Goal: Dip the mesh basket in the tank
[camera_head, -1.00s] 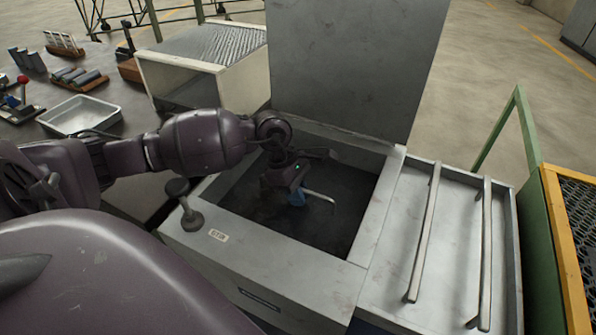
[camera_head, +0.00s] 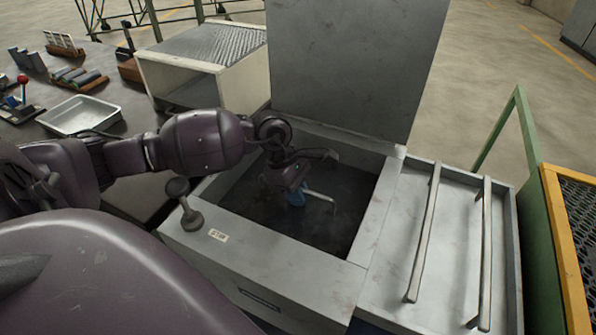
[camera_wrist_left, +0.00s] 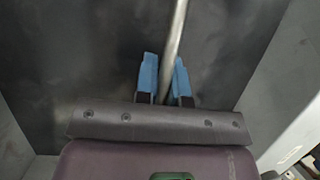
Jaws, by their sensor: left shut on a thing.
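The tank (camera_head: 366,225) is a grey metal box with an open dark well, its lid (camera_head: 350,65) standing upright at the back. My left gripper (camera_head: 296,197) reaches down into the well, with its blue fingertips low inside it. In the left wrist view the gripper (camera_wrist_left: 165,80) is shut on a pale metal rod, the handle (camera_wrist_left: 177,35), which runs between the blue fingers. The bent end of the handle (camera_head: 322,196) shows right of the fingers in the head view. The mesh basket's body cannot be made out in the dark well. My right gripper is not in view.
A metal drain tray with two rails (camera_head: 455,250) adjoins the tank on the right. A lever with a round knob (camera_head: 178,188) stands on the tank's left rim. A shallow pan (camera_head: 80,116) and a cream box (camera_head: 190,75) are at back left.

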